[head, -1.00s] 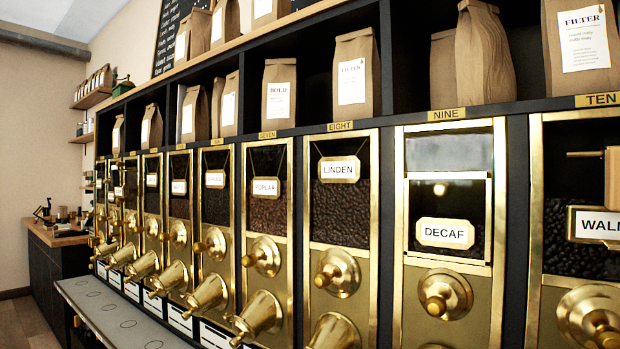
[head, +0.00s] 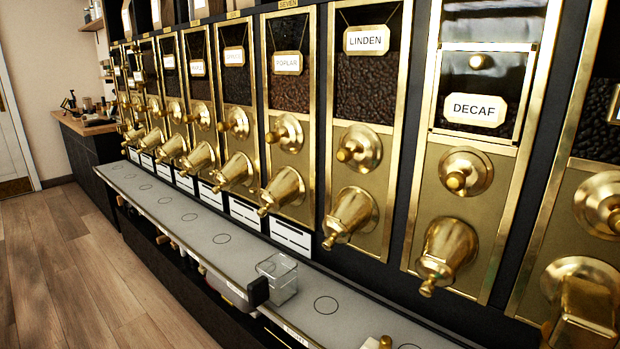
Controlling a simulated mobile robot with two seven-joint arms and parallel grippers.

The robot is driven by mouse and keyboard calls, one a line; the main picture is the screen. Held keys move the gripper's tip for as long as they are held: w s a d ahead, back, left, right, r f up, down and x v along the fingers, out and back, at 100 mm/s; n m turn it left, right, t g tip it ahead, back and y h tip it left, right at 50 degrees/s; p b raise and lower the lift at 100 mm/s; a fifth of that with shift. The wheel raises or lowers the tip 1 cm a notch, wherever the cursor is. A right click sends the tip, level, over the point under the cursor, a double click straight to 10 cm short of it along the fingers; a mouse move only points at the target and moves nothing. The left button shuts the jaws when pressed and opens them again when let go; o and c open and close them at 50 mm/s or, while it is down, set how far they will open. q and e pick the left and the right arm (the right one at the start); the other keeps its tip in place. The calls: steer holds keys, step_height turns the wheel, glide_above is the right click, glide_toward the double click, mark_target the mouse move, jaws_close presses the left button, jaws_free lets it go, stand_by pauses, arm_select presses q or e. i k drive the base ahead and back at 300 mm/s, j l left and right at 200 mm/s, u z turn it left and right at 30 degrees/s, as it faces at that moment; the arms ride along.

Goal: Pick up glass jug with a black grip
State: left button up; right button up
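A clear glass jug with a black grip (head: 279,281) stands on the grey shelf below the brass bins, near the bottom middle of the head view. Its black grip (head: 258,291) faces the front edge of the shelf, towards the lower left. The jug looks upright and empty. Neither of my grippers is in the head view.
The long grey shelf (head: 190,232) has ringed spots along it and is mostly clear. Brass spouts, such as the one below the LINDEN bin (head: 351,215), jut out above it. A wooden counter (head: 88,124) stands at the far left. The wooden floor (head: 80,270) in front is free.

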mark_target(276, 282)
steer(key=i+j, duration=0.2)
steer(key=j, duration=0.2)
steer(key=i+j, duration=0.2)
steer(key=j, duration=0.15)
steer(key=i+j+z, duration=0.1)
steer(key=j, duration=0.3)
steer(key=i+j, duration=0.25)
steer(key=j, duration=0.15)
